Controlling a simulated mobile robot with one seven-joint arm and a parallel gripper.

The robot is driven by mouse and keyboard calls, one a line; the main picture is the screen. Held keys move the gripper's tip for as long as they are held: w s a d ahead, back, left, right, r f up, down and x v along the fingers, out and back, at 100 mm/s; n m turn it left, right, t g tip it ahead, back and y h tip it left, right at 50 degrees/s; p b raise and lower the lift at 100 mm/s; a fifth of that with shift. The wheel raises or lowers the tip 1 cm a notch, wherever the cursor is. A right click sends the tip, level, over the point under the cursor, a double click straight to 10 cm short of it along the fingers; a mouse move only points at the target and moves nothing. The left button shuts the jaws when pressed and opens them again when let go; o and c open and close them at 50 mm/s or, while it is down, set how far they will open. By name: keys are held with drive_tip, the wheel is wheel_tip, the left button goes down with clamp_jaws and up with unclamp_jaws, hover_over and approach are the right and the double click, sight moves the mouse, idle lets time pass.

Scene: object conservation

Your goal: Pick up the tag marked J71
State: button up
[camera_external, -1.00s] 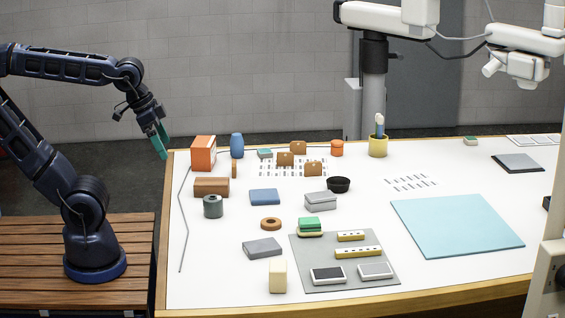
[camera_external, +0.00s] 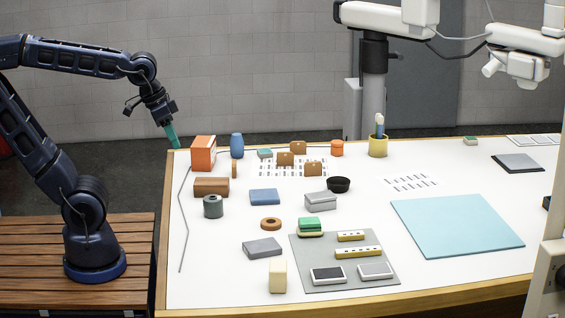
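No marking J71 can be read at this size. Three small brown upright pieces, at the back (camera_external: 298,147), left (camera_external: 285,159) and right (camera_external: 313,169), stand among rows of small dark marks on the white table; they may be the tags, but I cannot tell. My gripper (camera_external: 173,137), with teal fingers pointing down, hangs in the air by the table's back left corner, left of the orange box (camera_external: 203,154). It is apart from the brown pieces. Its fingers overlap in this view, so their opening is hidden. No held object shows.
A blue vase (camera_external: 237,146) and the orange box stand between my gripper and the brown pieces. A brown block (camera_external: 211,187), a black bowl (camera_external: 338,185) and a yellow cup (camera_external: 378,147) are nearby. A light blue mat (camera_external: 455,226) lies bare at right.

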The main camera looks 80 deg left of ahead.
drive_tip(key=w+a+n+g, duration=0.1)
drive_tip(key=w+a+n, duration=0.4)
drive_tip(key=w+a, duration=0.35)
drive_tip(key=n+g, duration=0.3)
drive_tip(key=n, duration=0.7)
hover_over(237, 161)
wheel_tip(237, 161, down, 14)
drive_tip(key=shift+r, duration=0.25)
drive_tip(key=shift+a+f, duration=0.1)
drive_tip(key=shift+f, duration=5.35)
drive_tip(key=shift+c, duration=0.2)
clamp_jaws()
